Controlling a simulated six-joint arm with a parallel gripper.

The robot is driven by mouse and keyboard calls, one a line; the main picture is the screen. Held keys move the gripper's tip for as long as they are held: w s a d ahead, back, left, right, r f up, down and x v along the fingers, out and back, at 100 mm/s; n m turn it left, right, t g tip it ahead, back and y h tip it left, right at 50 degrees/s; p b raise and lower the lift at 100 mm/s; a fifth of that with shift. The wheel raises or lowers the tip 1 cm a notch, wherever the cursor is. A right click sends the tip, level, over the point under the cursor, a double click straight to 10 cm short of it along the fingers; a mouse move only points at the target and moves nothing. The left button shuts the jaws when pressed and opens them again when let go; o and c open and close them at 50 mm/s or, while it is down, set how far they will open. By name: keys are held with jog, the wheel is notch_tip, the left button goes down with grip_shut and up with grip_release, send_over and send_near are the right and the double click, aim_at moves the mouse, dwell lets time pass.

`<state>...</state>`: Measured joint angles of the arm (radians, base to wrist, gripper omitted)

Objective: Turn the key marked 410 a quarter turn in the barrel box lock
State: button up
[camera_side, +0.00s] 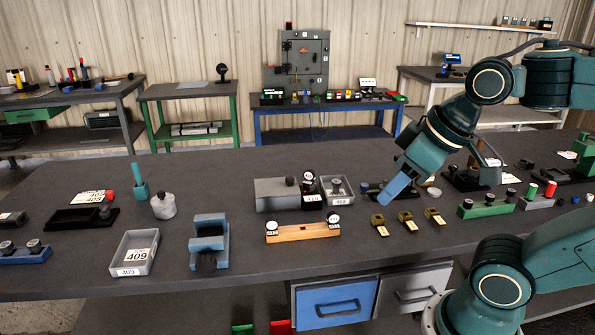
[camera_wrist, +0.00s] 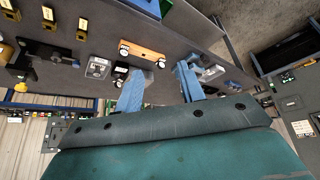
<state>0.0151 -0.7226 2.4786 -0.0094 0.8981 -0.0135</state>
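A light wooden bar (camera_side: 302,233) lies at the middle of the bench, with round black-and-white tagged pieces at its two ends. Their numbers are too small to read surely, so I cannot tell which key is 410. Behind it stands a small black block (camera_side: 310,187) with a white label that seems to read 410 and a round tagged piece on top; it may be the lock. My gripper (camera_side: 386,198) hangs over the bench, right of these. In the wrist view its two blue fingers (camera_wrist: 161,69) are apart with nothing between them. The wooden bar (camera_wrist: 142,53) shows beyond them.
A grey box (camera_side: 270,203) and a clear-walled tray (camera_side: 345,198) marked 408 flank the black block. Several brass padlocks (camera_side: 407,222) sit below my gripper. An open grey tray (camera_side: 125,262) marked 409 and a blue stand (camera_side: 209,228) are to the left. The front bench strip is clear.

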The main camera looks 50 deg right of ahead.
jog(key=w+d+r, duration=0.3)
jog(key=w, duration=0.6)
jog(key=n+g, duration=0.1)
jog(key=n, duration=0.1)
send_over(310, 170)
jog(key=s+d, duration=0.1)
jog(key=s, duration=0.4)
notch_tip(310, 170, down, 9)
jog(key=shift+y, duration=0.4)
jog(key=x, duration=1.3)
jog(key=shift+f, duration=0.4)
